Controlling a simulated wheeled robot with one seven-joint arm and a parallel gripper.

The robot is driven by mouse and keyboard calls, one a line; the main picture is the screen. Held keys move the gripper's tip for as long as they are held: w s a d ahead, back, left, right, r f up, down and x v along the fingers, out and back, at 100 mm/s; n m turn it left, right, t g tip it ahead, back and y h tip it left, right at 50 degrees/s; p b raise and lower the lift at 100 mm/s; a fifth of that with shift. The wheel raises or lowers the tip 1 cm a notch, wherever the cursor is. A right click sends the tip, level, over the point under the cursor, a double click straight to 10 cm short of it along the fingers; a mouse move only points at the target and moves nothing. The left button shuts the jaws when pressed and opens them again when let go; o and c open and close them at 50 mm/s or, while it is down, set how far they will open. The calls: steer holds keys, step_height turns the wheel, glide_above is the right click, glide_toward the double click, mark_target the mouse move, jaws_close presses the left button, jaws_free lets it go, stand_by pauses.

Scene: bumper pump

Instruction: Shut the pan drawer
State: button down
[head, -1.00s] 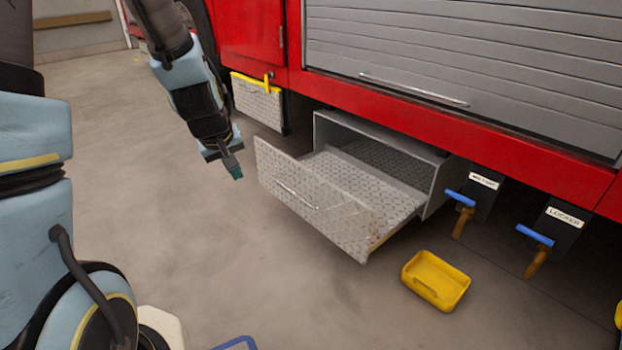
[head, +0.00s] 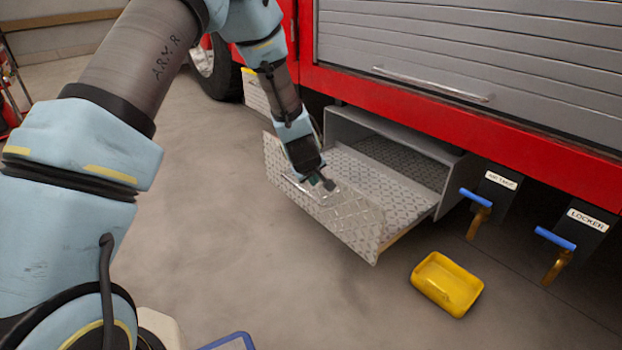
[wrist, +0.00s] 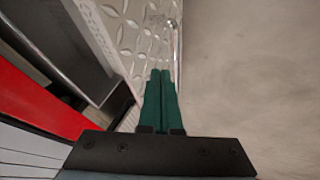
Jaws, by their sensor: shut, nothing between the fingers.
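The pan drawer (head: 345,220) stands pulled out of its grey housing (head: 400,135) under the red truck body. Its front is diamond-plate metal with a bar handle (head: 296,190), partly hidden by my gripper. The drawer's floor looks empty where it shows. My gripper (head: 328,184) is shut and empty, pointing down at the drawer front near the handle. In the wrist view the green fingers (wrist: 161,75) are together, with the drawer front (wrist: 140,35) and the handle (wrist: 172,45) just beyond the tips. I cannot tell whether they touch the drawer.
A yellow tray (head: 447,284) lies on the floor right of the drawer. Two blue-handled valves (head: 475,200) (head: 556,239) hang under the truck at the right. A grey roller shutter (head: 460,45) is above. The floor in front of the drawer is clear.

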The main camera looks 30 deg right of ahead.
steer(key=shift+w+d+f, duration=0.1)
steer(key=shift+w+d, duration=0.15)
steer(key=shift+d, duration=0.8)
steer(key=shift+w+d+f, duration=0.1)
steer(key=shift+w+d, duration=0.15)
steer(key=shift+d, duration=0.75)
steer(key=shift+d+r, duration=0.1)
